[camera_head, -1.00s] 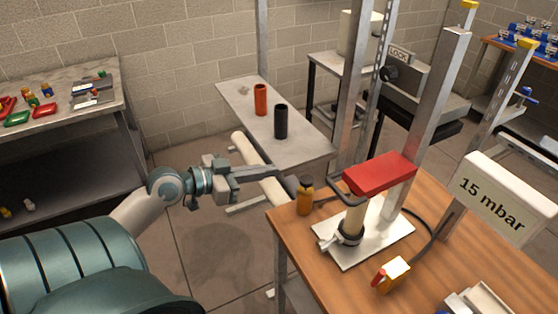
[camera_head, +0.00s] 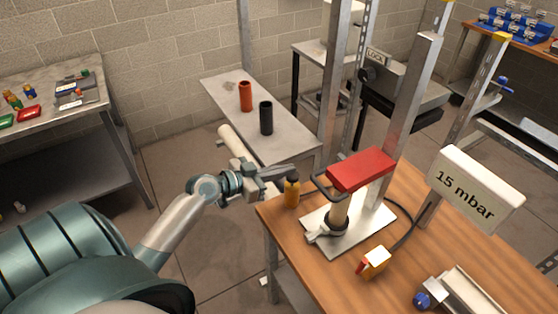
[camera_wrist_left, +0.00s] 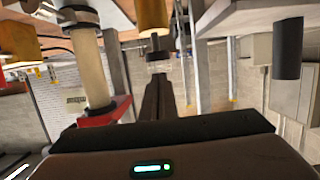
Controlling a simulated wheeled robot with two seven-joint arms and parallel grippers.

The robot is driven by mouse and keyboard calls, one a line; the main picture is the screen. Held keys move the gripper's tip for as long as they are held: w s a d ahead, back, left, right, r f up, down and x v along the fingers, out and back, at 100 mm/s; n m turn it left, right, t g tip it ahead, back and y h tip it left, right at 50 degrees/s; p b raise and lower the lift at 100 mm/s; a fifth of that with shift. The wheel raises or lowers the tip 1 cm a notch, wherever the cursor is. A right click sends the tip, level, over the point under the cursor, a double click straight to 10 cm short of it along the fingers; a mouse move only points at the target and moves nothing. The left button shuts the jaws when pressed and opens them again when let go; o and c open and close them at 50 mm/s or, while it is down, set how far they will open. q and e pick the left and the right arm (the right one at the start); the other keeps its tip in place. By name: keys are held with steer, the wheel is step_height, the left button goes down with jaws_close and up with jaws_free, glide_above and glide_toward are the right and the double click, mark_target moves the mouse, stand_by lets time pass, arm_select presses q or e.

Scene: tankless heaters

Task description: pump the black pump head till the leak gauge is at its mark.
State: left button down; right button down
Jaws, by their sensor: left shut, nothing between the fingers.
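My right gripper is not in view.
Right of the bottle, a red block (camera_head: 361,169) with a dark handle tops a cream column on a white plate (camera_head: 378,217). A yellow item (camera_head: 374,261) lies in front. Behind, a grey bench (camera_head: 222,97) holds a red and a black cylinder. Metal posts rise behind.

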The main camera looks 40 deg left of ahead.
mark_target(288, 180)
arm_select(q)
steer(key=shift+f, duration=0.75)
steer(key=shift+f, duration=0.1)
step_height(288, 180, down, 2)
steer(key=b, duration=0.3)
steer(key=shift+s+f, duration=0.15)
steer(key=shift+f, duration=0.2)
steer(key=shift+d, duration=0.1)
